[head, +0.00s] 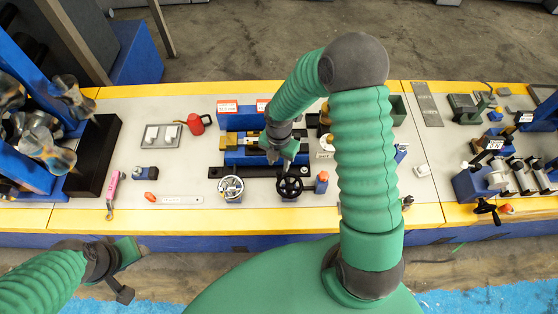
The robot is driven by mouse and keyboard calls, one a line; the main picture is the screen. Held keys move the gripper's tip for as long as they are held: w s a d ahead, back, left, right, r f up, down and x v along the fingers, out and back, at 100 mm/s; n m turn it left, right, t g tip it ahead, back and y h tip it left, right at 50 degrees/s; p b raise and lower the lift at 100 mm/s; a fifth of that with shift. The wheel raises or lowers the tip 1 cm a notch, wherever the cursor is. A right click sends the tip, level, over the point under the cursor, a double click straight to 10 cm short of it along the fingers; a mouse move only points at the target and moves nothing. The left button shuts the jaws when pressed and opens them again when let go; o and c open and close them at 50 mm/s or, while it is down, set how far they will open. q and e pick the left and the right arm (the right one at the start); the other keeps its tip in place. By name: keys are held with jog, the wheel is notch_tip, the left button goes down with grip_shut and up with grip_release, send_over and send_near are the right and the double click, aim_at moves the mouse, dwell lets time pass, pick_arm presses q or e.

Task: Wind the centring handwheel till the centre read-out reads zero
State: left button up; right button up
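A pale-rimmed handwheel (231,187) and a black handwheel (290,186) stand at the front of a blue fixture (240,158) on the bench. Which one is the centring handwheel I cannot tell. Small red-and-white plates (227,106) stand behind the fixture; I cannot read them, nor tell whether one is the centre read-out. My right gripper (281,162) hangs pointing down over the fixture, just behind and above the black handwheel, seemingly apart from it. My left gripper (128,272) is low in front of the bench, away from the handwheels. The finger gaps are unclear on both.
A red can (197,124), grey tray (160,135) and pink-handled tool (112,190) lie on the left. A roller stand (35,150) is at far left. Another black handwheel (486,208) is on a blue unit at right. My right arm hides part of the bench.

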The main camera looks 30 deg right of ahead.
aim_at(279, 173)
notch_tip(279, 173, down, 8)
jog(key=b, duration=0.7)
jog(key=shift+r, duration=0.2)
jog(key=shift+r+p, duration=0.1)
jog(key=shift+p, duration=0.3)
grip_shut()
